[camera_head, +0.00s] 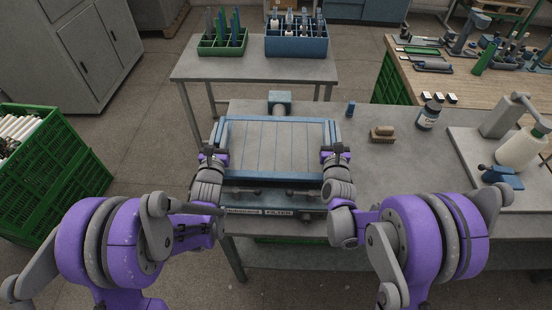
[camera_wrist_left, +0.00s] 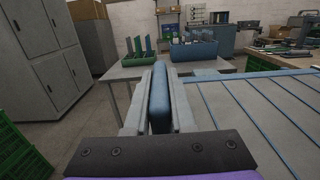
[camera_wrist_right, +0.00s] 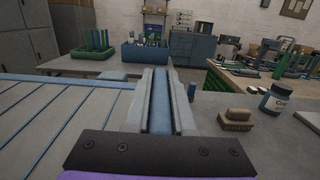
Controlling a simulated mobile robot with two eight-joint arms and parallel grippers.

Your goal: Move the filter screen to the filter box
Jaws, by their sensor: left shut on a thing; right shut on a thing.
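The filter screen (camera_head: 275,120), a blue frame with a pale panel crossed by thin blue lines, is in the middle of the head view. My left gripper (camera_head: 214,154) is shut on its left side bar, which also shows between the fingers in the left wrist view (camera_wrist_left: 159,98). My right gripper (camera_head: 336,153) is shut on its right side bar, seen in the right wrist view (camera_wrist_right: 160,105). The filter box (camera_head: 268,211), with a label on its front, is at the near table edge, largely hidden below the screen. I cannot tell whether screen and box touch.
A dark bottle (camera_head: 428,115), a wooden brush (camera_head: 382,134) and a small blue cylinder (camera_head: 351,109) stand right of the screen. A cone winder (camera_head: 515,148) is further right. A back table holds a green rack (camera_head: 223,44) and a blue crate (camera_head: 297,46). A green crate (camera_head: 50,180) stands left.

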